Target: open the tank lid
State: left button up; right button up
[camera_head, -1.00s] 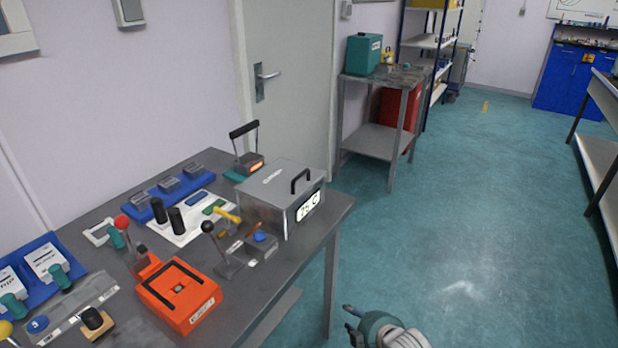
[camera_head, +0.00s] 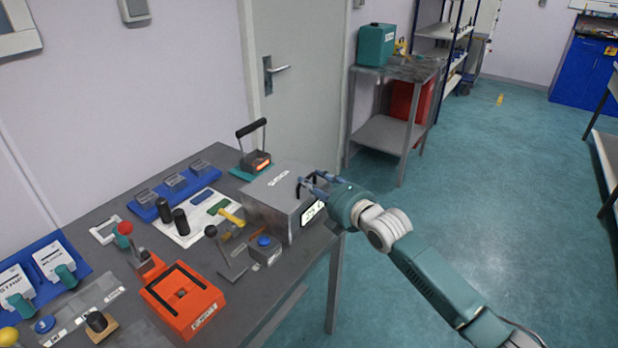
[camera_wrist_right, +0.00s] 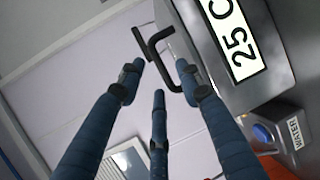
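The tank is a grey metal box (camera_head: 268,212) on the right end of the table, with a white "25 C" display on its front, which also shows in the right wrist view (camera_wrist_right: 232,38). Its flat lid (camera_head: 272,180) is down and carries a black bar handle (camera_head: 299,188). My right gripper (camera_head: 313,181) is at this handle, its blue fingers spread. In the right wrist view the handle (camera_wrist_right: 152,46) lies between the open fingertips (camera_wrist_right: 160,75); I cannot tell whether they touch it. My left gripper is out of view.
A box with a blue button (camera_head: 264,242), labelled WATER in the wrist view, stands just in front of the tank. A lever (camera_head: 222,250) and an orange device (camera_head: 183,298) are close by. A black-handled device (camera_head: 253,158) stands behind. The floor at right is clear.

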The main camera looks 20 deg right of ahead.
jog(key=shift+x, duration=1.5)
jog(key=shift+c, duration=0.3)
grip_shut()
jog(key=shift+r, duration=0.1)
